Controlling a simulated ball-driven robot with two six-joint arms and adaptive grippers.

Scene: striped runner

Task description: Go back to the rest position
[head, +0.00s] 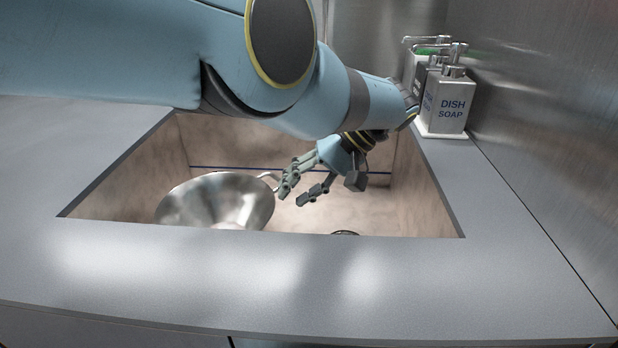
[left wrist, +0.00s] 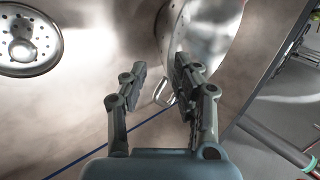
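My left gripper (head: 297,193) hangs over the sink basin (head: 400,207), its arm coming in from the left across the top of the head view. Its two fingers are spread with nothing between them, as the left wrist view (left wrist: 155,78) also shows. A shiny metal bowl or pan (head: 215,203) with a loop handle sits in the left part of the basin. Its handle (left wrist: 165,90) shows beyond the fingertips in the left wrist view. I cannot tell if a finger touches it. My right gripper is in neither view.
The grey counter (head: 200,265) surrounds the basin, and its front part is clear. A dish soap dispenser (head: 447,103) and other bottles stand at the back right corner, near my left wrist. A metal wall (head: 560,130) rises on the right. A drain (left wrist: 28,45) lies in the basin floor.

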